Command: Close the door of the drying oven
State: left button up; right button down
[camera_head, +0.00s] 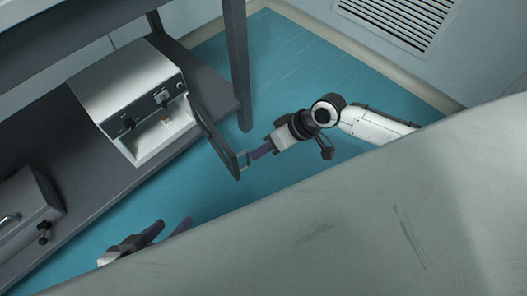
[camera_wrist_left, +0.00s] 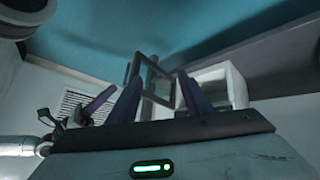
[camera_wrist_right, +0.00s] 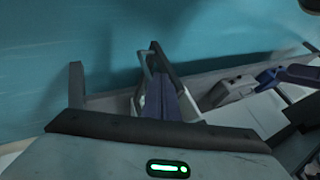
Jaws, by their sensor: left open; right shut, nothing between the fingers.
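The drying oven is a white box (camera_head: 118,84) with a knob and a small panel on its front, on the dark bench. Its door (camera_head: 212,136) stands open, swung out over the floor, a dark frame with a handle (camera_head: 243,163) at its outer end. My right gripper (camera_head: 254,154) is shut and empty, its fingertips right by the handle; I cannot tell if they touch. In the right wrist view the door (camera_wrist_right: 160,58) rises just beyond the fingers. My left gripper (camera_head: 168,232) is open and empty at lower left, apart from the door. The door (camera_wrist_left: 150,75) also shows in the left wrist view.
The dark bench (camera_head: 75,150) runs along the left, with a table leg (camera_head: 238,65) behind the door. A grey case-like device (camera_head: 28,208) sits at the bench's lower left. A large pale surface fills the lower right. The blue floor (camera_head: 300,80) is clear.

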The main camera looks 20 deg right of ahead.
pick_arm(q)
jog(key=shift+w+d+r+t+h+b, duration=0.2)
jog(key=shift+d+r+h+b, duration=0.1)
jog(key=shift+d+r+b, duration=0.2)
jog(key=shift+w+d+r+t+h+b, duration=0.15)
jog(key=shift+d+r+h+b, duration=0.2)
jog(key=shift+b, duration=0.2)
pick_arm(e)
jog(key=x, duration=0.6)
pick_arm(q)
jog(key=shift+r, duration=0.1)
